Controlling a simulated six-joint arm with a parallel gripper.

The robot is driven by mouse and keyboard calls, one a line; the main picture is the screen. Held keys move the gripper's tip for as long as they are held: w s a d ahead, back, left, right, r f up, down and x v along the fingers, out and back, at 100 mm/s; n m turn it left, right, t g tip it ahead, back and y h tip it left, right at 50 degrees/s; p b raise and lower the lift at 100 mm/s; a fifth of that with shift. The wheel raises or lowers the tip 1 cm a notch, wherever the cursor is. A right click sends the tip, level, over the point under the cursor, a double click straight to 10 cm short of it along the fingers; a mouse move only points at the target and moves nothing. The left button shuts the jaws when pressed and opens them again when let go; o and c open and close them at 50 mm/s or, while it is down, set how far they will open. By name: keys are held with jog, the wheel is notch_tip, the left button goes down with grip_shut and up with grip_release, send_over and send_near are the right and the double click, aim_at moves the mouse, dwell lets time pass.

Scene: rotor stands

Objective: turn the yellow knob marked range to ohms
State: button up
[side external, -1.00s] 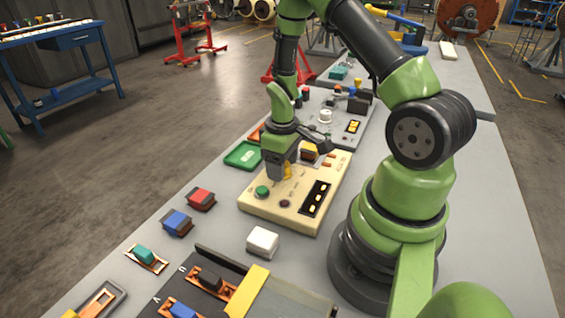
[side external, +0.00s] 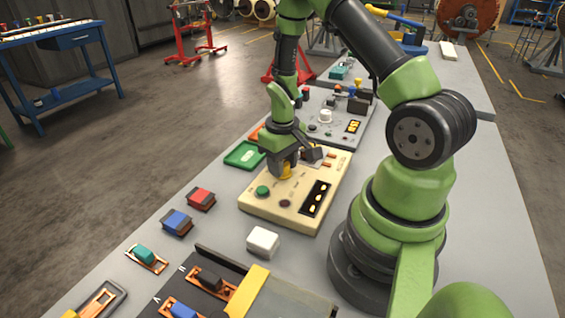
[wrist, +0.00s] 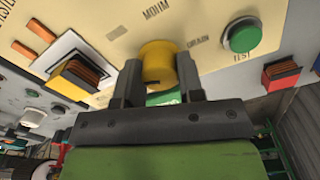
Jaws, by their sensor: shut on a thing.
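The yellow knob (wrist: 158,62) stands on the cream panel (side external: 254,206), and it also shows in the side view (side external: 286,172), partly covered by my gripper. My gripper (wrist: 160,78) is shut on the yellow knob, with one dark finger on each side of it in the wrist view. In the side view my gripper (side external: 284,166) is low over the panel's middle. The lettering "MOHM" shows beyond the knob in the wrist view. A pointer on the knob cannot be made out, so its setting is unclear.
The panel also bears a green button (wrist: 242,36), a dark button (side external: 285,203) and a black strip with yellow parts (side external: 315,198). A green tray (side external: 241,156) is at the panel's far left.

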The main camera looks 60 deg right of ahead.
jog(key=m, duration=0.4)
jog(key=shift+m, duration=2)
jog(key=o, duration=0.9)
notch_tip(320, 180, up, 9)
jog(key=shift+r, duration=0.5)
